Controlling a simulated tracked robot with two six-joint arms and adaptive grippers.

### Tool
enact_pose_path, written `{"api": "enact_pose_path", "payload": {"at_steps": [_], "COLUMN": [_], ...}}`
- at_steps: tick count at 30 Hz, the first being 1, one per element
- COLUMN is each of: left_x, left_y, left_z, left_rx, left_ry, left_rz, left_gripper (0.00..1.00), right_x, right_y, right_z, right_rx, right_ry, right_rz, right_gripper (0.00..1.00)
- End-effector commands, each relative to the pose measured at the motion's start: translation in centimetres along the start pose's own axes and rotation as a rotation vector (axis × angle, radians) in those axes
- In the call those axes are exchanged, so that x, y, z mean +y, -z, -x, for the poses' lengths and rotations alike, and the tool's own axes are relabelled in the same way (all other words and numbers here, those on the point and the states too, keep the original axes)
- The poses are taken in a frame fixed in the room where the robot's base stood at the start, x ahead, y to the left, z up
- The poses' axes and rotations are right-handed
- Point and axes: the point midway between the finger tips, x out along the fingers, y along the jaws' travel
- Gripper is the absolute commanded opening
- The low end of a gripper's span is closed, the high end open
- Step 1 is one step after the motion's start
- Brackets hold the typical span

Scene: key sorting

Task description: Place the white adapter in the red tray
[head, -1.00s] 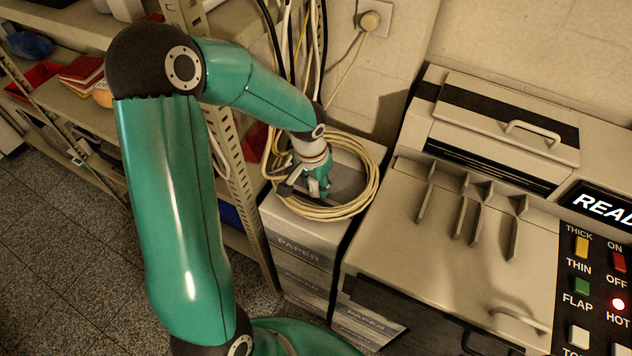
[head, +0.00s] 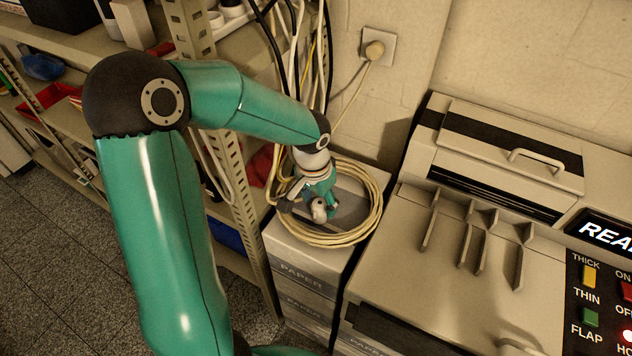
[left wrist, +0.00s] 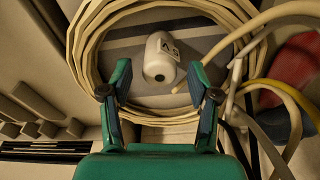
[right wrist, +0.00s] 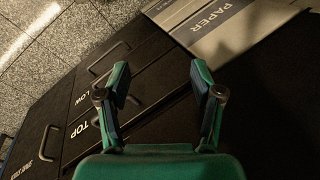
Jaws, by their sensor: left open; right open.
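The white adapter (left wrist: 161,58) lies inside a coil of beige cable (left wrist: 80,45) on a grey-topped stack of paper boxes. It is a rounded white piece with a dark round opening and a small printed label. My left gripper (head: 306,203) is over the coil, and the adapter shows beside its fingers in the head view (head: 319,210). In the left wrist view my left gripper (left wrist: 160,80) is open, the adapter between and just beyond the fingertips, not gripped. My right gripper (right wrist: 158,78) is open and empty. A red tray (head: 62,96) shows on the shelf at far left, partly hidden by my arm.
A shelf rack with a perforated post (head: 247,190) stands left of the boxes (head: 300,275). Hanging cables (head: 300,60) are close behind my left wrist. A beige machine (head: 400,280) with upright fins stands right. Dark drawers (right wrist: 75,115) face my right gripper.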

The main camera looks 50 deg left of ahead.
Motion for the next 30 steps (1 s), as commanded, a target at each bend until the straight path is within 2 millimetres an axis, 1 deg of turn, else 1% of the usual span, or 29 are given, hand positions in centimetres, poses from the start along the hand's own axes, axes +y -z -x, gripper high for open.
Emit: {"api": "enact_pose_path", "payload": {"at_steps": [1,6,11,12,13,14,16,18,20,23,26,30], "left_x": [0.0,0.0,0.0,0.0,0.0,-0.1,-0.2,-0.3,-0.4,-0.4,-0.4,-0.4], "left_y": [0.1,0.1,0.1,0.1,0.1,0.1,0.2,0.0,-0.1,-0.2,-0.2,-0.2], "left_z": [1.3,4.7,6.9,7.3,7.9,8.7,11.0,12.7,12.7,11.5,9.9,6.9], "left_rx": [0.007,0.006,0.004,0.003,0.004,0.005,0.007,0.005,0.001,-0.004,-0.005,-0.007], "left_ry": [0.0,0.001,0.0,0.0,0.0,0.001,0.002,0.002,0.002,0.002,0.002,0.002], "left_rz": [0.001,0.0,0.0,0.0,0.0,0.0,0.001,0.002,0.001,0.001,0.0,0.002], "left_gripper": [0.61,0.61,0.61,0.66,0.66,0.66,0.66,0.66,0.66,0.66,0.66,0.66], "right_x": [0.0,0.0,0.0,0.0,-0.1,-0.2,-0.5,-0.7,-0.7,-0.6,-0.6,-0.5], "right_y": [0.0,0.0,0.0,0.0,0.0,0.0,0.0,0.0,0.0,0.0,0.0,0.0], "right_z": [0.0,0.0,-0.1,0.0,0.2,0.5,1.4,1.9,1.8,1.6,1.5,1.5], "right_rx": [0.0,0.0,0.0,0.0,0.0,0.0,0.0,0.0,0.0,0.0,0.0,0.0], "right_ry": [0.0,0.0,0.0,0.0,0.0,0.0,0.0,0.0,0.0,0.0,0.0,0.0], "right_rz": [0.0,0.0,0.0,0.0,0.0,0.0,0.0,0.0,0.0,0.0,0.0,0.0], "right_gripper": [0.66,0.66,0.66,0.66,0.66,0.66,0.66,0.66,0.66,0.66,0.66,0.66]}}
